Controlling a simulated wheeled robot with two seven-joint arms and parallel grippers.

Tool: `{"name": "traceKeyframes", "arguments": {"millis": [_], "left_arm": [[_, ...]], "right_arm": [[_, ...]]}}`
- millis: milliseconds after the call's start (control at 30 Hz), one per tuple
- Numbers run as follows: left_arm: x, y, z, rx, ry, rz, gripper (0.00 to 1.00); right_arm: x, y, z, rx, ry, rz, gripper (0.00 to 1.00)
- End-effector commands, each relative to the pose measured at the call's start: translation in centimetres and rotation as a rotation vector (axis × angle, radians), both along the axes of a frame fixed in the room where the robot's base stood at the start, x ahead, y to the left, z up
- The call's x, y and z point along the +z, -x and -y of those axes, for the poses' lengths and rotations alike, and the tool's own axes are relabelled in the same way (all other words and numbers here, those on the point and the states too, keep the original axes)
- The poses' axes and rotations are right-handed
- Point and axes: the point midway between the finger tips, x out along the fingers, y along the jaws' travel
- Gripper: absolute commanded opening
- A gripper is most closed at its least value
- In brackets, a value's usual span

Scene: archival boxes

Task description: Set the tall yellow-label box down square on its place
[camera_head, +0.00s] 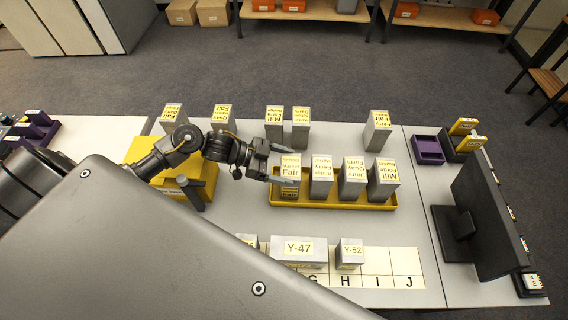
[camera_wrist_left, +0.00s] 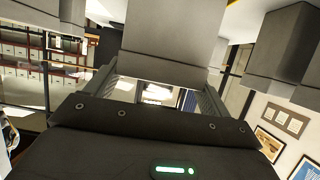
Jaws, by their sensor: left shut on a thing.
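The tall grey box (camera_head: 290,176) with a white and yellow label reading "Fair" is upright at the left end of the yellow tray (camera_head: 330,202). My left gripper (camera_head: 280,168) comes in from the left and is shut on this box. In the left wrist view the grey box (camera_wrist_left: 172,40) fills the space between the two fingers (camera_wrist_left: 160,85). The fingers hide part of its side in the head view. I cannot tell whether its base touches the tray floor. My right gripper is not in view.
Three similar boxes (camera_head: 352,178) stand to its right in the tray. Several more boxes (camera_head: 300,128) stand along the table's back edge. Lower grey boxes (camera_head: 300,250) sit in front on a lettered strip (camera_head: 405,266). A monitor (camera_head: 485,215) and a purple bin (camera_head: 427,150) are at right.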

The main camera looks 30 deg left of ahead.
Motion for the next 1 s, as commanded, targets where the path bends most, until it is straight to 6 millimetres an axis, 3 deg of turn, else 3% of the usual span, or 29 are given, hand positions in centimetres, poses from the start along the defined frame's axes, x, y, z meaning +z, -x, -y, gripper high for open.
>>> {"name": "traceKeyframes", "arguments": {"millis": [167, 200, 300, 633, 1000], "left_arm": [[-0.4, 0.0, 0.0, 0.000, 0.001, 0.002, 0.31], [-0.3, 0.0, 0.0, 0.000, 0.001, 0.002, 0.85], [-0.3, 0.0, 0.0, 0.000, 0.001, 0.002, 0.99], [-0.3, 0.2, -0.6, 0.001, -0.002, -0.001, 1.00], [1.8, 2.5, -5.2, 0.000, -0.001, 0.000, 1.00]], "right_arm": [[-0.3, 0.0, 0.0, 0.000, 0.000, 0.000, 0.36], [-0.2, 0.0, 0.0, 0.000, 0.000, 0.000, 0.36], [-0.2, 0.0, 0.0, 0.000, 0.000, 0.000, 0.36], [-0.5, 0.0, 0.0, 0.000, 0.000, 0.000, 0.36], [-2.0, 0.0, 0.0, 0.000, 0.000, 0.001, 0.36]]}}
